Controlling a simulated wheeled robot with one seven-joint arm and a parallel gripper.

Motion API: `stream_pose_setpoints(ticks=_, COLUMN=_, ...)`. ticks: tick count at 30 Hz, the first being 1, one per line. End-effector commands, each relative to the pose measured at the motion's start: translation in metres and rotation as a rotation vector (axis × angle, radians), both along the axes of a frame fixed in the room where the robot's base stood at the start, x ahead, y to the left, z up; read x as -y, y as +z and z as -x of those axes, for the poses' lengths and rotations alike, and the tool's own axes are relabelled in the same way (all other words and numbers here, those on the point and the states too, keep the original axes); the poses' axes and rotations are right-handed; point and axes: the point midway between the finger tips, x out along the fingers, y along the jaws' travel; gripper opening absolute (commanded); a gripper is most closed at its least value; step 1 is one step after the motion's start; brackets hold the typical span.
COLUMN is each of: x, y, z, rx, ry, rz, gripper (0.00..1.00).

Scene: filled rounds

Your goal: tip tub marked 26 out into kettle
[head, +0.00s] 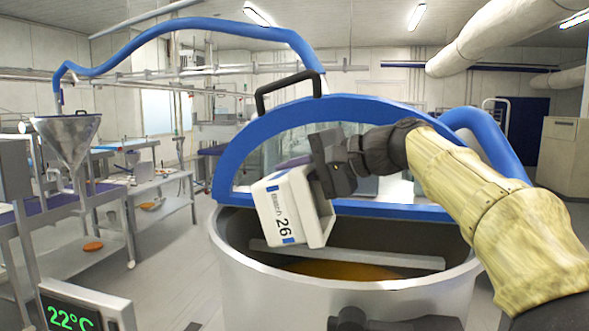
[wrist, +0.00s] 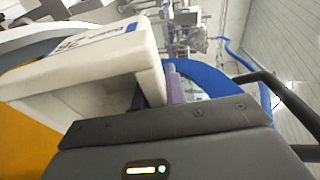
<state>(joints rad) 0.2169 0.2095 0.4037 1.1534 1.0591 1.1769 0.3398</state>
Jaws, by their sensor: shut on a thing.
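The white tub marked 26 (head: 283,212) is tilted over the open kettle (head: 350,290), its mouth facing down toward the lower right. My gripper (head: 318,170) is shut on the tub's upper edge and holds it above the kettle's rim. In the wrist view the tub (wrist: 90,70) fills the upper left, and its visible inner walls look bare. Orange-brown contents (head: 345,271) lie low in the kettle under a pale crossbar, and the orange also shows in the wrist view (wrist: 25,145). Whether anything still falls from the tub cannot be seen.
The kettle's raised blue lid frame (head: 235,150) with a black handle (head: 285,90) stands close behind the tub. A steel funnel (head: 68,140) and work tables (head: 160,182) are at left. A temperature display (head: 75,312) reading 22°C is at the lower left.

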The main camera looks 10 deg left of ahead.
Motion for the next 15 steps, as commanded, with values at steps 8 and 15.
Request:
stream_pose_setpoints(ticks=8, x=-0.0001, y=0.0006, z=0.0003, rx=0.001, ry=0.000, rz=0.000, gripper=0.00)
stream_pose_setpoints(ticks=15, x=-0.0031, y=0.0035, z=-0.0001, rx=-0.004, ry=0.001, rz=0.023, gripper=0.00)
